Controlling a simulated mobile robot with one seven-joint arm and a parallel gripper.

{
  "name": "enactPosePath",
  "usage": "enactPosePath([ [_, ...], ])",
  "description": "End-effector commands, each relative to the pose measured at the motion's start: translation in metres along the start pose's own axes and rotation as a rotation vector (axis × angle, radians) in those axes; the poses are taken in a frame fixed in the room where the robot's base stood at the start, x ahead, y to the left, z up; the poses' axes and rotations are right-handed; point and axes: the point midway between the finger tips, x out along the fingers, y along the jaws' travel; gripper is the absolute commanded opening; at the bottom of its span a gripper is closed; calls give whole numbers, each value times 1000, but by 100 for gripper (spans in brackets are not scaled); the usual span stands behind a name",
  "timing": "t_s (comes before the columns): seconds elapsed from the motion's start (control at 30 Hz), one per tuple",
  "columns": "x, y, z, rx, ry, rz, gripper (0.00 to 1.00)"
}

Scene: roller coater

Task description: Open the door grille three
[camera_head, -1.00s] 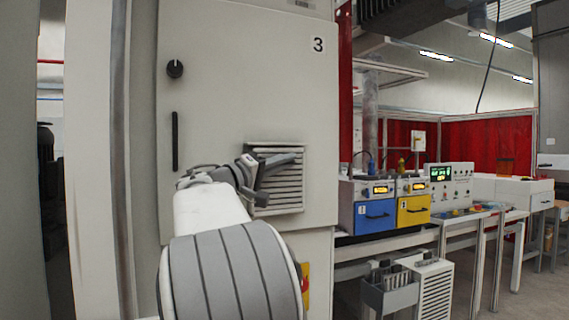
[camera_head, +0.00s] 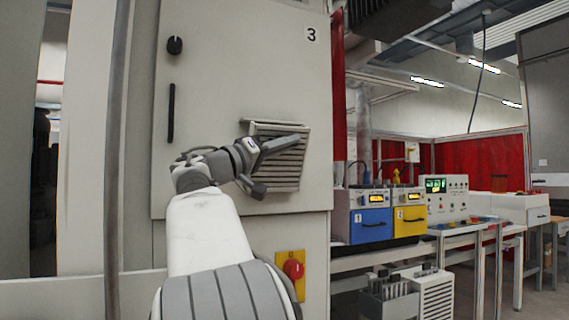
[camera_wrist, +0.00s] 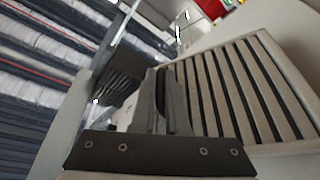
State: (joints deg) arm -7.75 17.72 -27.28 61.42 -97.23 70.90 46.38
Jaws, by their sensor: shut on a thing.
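The grille (camera_head: 285,172) is a pale slatted panel on the large grey cabinet door (camera_head: 225,80) marked 3. It looks skewed against the door, as if swung partly out. My gripper (camera_head: 272,158) is at its left and upper side and is shut on the grille; one finger lies across the slats in the head view. In the wrist view the slats of the grille (camera_wrist: 235,90) fill the right side, close beside the dark fingers (camera_wrist: 168,105). The exact contact is hidden.
The door has a black knob (camera_head: 175,45) and a black handle (camera_head: 171,113). Below is a red switch on a yellow plate (camera_head: 293,268). To the right stand a blue box (camera_head: 370,225) and a yellow box (camera_head: 411,222) on a bench.

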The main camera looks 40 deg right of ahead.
Motion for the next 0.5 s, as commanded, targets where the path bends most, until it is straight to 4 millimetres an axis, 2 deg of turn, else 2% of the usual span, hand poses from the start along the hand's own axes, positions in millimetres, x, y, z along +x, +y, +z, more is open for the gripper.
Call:
enactPosePath([
  [0.03,-5,-4,10,26,1,10,0],
  [0.5,-14,4,32,228,1,94,0],
])
